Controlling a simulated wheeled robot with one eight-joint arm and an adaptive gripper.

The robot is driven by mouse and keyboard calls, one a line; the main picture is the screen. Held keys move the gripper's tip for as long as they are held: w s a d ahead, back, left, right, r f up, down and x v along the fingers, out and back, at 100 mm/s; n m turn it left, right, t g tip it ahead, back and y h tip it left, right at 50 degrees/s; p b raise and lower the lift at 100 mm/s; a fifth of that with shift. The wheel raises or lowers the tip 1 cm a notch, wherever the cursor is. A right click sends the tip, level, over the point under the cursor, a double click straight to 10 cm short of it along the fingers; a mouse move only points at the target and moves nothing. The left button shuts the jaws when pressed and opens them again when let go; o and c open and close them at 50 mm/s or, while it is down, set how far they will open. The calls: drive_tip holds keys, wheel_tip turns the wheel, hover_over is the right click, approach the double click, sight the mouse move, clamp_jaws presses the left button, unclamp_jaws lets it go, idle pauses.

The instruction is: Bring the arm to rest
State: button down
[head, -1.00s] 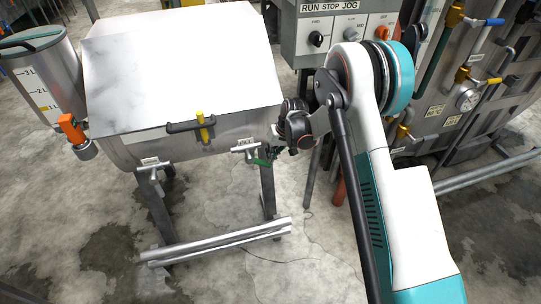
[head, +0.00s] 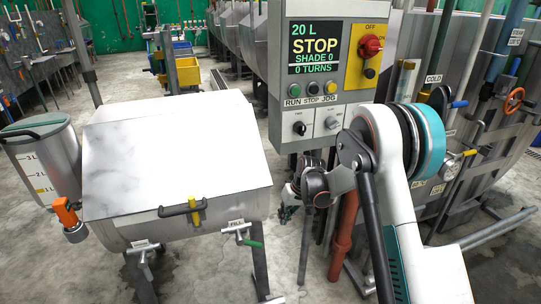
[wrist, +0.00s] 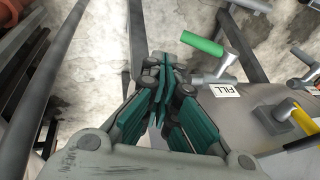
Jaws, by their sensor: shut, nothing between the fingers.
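My arm (head: 390,170), white, black and teal, reaches up from the lower right in the head view and bends down at its elbow beside the control box. My gripper (wrist: 166,75) shows in the wrist view with its green-padded fingers shut together and empty. In the head view my gripper (head: 288,196) is small and dark, right of the steel drum (head: 165,165), and partly hidden by the arm. The FILL valve's green handle (wrist: 203,42) lies just right of the fingertips in the wrist view; the gap in depth is unclear.
The drum's lid is shut, with a yellow-and-black latch (head: 195,211). The control box (head: 325,75) reads STOP, close behind my arm. A measuring can (head: 45,165) hangs at left. Pipes and a large vat (head: 490,130) crowd the right.

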drive_tip(key=s+d+r+m+t+h, duration=0.1)
drive_tip(key=s+d+r, duration=0.1)
drive_tip(key=s+r, duration=0.45)
drive_tip(key=s+d+r+t, duration=0.1)
drive_tip(key=s+d+r, duration=0.15)
drive_tip(key=r, duration=0.65)
drive_tip(key=s+d+r+m+t+h, duration=0.1)
drive_tip(key=s+d+r, duration=0.1)
drive_tip(key=s+r, duration=0.45)
drive_tip(key=s+d+r+t, duration=0.1)
drive_tip(key=s+d+r, duration=0.1)
drive_tip(key=s, duration=0.9)
drive_tip(key=s+d+r+m+t+h, duration=0.1)
drive_tip(key=s+d+r, duration=0.2)
drive_tip(key=s, duration=0.7)
drive_tip(key=shift+s+d+t+h, duration=0.3)
drive_tip(key=shift+s+d+t, duration=0.05)
drive_tip(key=shift+d+t, duration=0.05)
